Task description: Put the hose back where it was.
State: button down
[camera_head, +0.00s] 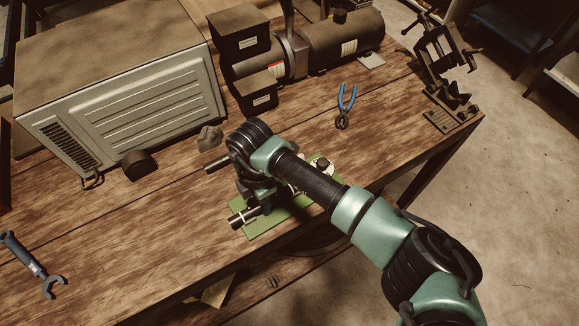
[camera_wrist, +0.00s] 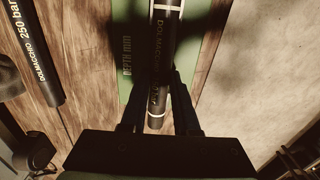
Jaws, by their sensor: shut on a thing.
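The black hose (camera_wrist: 160,45) with pale lettering and light bands runs lengthwise between my fingers in the wrist view. My gripper (camera_wrist: 157,90) is shut on it. In the head view one end of this hose (camera_head: 243,217) sticks out to the left of my gripper (camera_head: 254,196), over the green plate (camera_head: 262,226). The plate also shows in the wrist view (camera_wrist: 127,50), marked "DEPTH mm". I cannot tell whether the hose touches the plate. A second black hose (camera_wrist: 36,48), marked "250 bar", lies to the left in the wrist view. My arm hides much of the plate.
On the wooden bench (camera_head: 150,225) stand a beige metal housing (camera_head: 120,80), a dark motor unit (camera_head: 300,50) and a vise-like tool (camera_head: 445,65). Blue-handled pliers (camera_head: 346,100) and a blue wrench (camera_head: 32,264) lie on it. The front left of the bench is mostly clear.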

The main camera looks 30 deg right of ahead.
jog(key=shift+a, duration=0.55)
jog(key=shift+r+p, duration=3.5)
jog(key=shift+p, duration=0.6)
